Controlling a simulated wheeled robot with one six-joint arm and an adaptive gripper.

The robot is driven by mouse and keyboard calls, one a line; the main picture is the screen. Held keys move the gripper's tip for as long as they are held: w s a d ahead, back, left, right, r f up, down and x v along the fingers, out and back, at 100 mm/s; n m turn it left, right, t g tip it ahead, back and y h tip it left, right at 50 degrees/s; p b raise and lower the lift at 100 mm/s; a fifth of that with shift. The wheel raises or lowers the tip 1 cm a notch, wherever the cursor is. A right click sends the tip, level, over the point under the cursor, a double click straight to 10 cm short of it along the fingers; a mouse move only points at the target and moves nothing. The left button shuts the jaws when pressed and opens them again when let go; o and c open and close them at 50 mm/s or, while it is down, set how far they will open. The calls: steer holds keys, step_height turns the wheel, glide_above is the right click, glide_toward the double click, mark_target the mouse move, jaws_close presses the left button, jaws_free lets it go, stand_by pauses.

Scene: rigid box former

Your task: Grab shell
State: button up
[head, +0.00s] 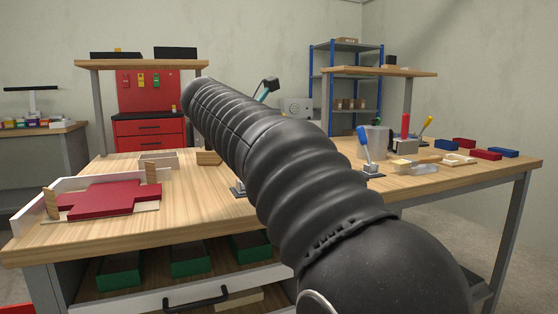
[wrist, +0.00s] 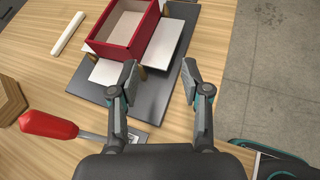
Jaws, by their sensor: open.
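In the wrist view a red open-topped box (wrist: 101,47) with a pale inside appears to be the shell. It rests over white sheets (wrist: 165,45) and a dark plate (wrist: 185,30), with small brass-coloured posts at its near corners. My gripper (wrist: 160,72) is open and empty, its two fingers apart. The box is ahead and to the left of the fingertips, and I see no contact. In the head view my arm hides the gripper and this box. A flat red cross-shaped piece (head: 108,199) lies at the left of the bench there.
A red-handled tool (wrist: 48,124) lies left of my gripper. A white strip (wrist: 68,33) and a wooden block (wrist: 10,98) are farther left. The bench's right edge is close, with bare floor (wrist: 265,60) beyond. Several colour-handled tools and blocks occupy the right bench (head: 460,172).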

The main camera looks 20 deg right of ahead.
steer(key=shift+n+h, duration=0.4)
steer(key=shift+n, duration=0.2)
steer(key=w+d, duration=0.2)
steer(key=d, duration=0.1)
steer(key=w+d+f+b, duration=0.1)
steer(key=w+d, duration=0.2)
steer(key=shift+w+f, duration=0.15)
steer(key=shift+b+x, duration=0.5)
steer(key=shift+x, duration=2.7)
steer(key=shift+c, duration=0.3)
jaws_close()
